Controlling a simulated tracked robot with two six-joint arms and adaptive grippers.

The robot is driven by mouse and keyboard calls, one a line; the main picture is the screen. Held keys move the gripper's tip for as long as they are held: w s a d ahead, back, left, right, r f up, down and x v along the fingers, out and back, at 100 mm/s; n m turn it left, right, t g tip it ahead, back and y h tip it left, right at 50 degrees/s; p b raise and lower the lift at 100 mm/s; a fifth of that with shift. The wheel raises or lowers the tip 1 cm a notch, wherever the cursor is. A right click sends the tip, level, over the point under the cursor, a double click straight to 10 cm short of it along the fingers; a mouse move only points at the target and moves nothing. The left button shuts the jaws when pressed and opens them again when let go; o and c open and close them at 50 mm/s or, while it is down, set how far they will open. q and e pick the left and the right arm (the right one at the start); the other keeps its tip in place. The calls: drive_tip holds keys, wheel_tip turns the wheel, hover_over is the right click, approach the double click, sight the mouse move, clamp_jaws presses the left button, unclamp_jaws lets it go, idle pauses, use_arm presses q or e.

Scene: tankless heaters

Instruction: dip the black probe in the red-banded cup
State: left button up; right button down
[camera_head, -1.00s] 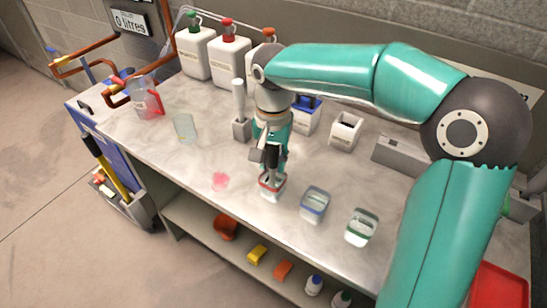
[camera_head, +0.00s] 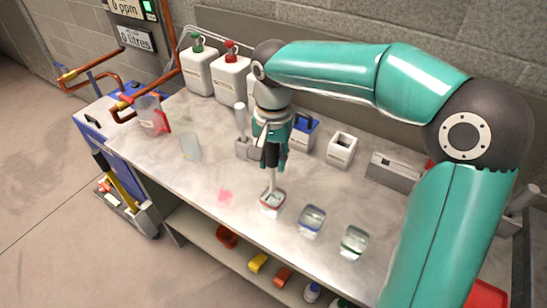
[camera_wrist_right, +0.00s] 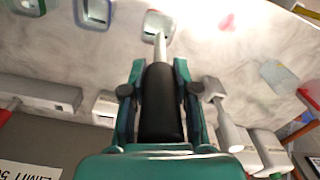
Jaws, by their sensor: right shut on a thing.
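My right gripper (camera_head: 272,163) is shut on the black probe (camera_wrist_right: 161,103), with its fingers on either side of the black handle. The probe's pale rod (camera_head: 272,181) points down to the red-banded cup (camera_head: 271,204). Its lower end overlaps the cup's mouth in the head view. The cup also shows in the right wrist view (camera_wrist_right: 158,22), with the rod reaching to its opening. I cannot tell whether the tip touches the liquid. The cup stands upright on the worktop. My left gripper is not in view.
A blue-banded cup (camera_head: 312,221) and a green-banded cup (camera_head: 354,242) stand to the right. A clear beaker (camera_head: 190,147) and a pink spill (camera_head: 225,195) are to the left. White jugs (camera_head: 231,77) stand behind. The worktop's front edge is close to the cups.

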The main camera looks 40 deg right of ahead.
wheel_tip(320, 180, up, 2)
drive_tip(key=shift+r+p, duration=0.15)
drive_tip(key=shift+p, duration=0.55)
idle(0.7)
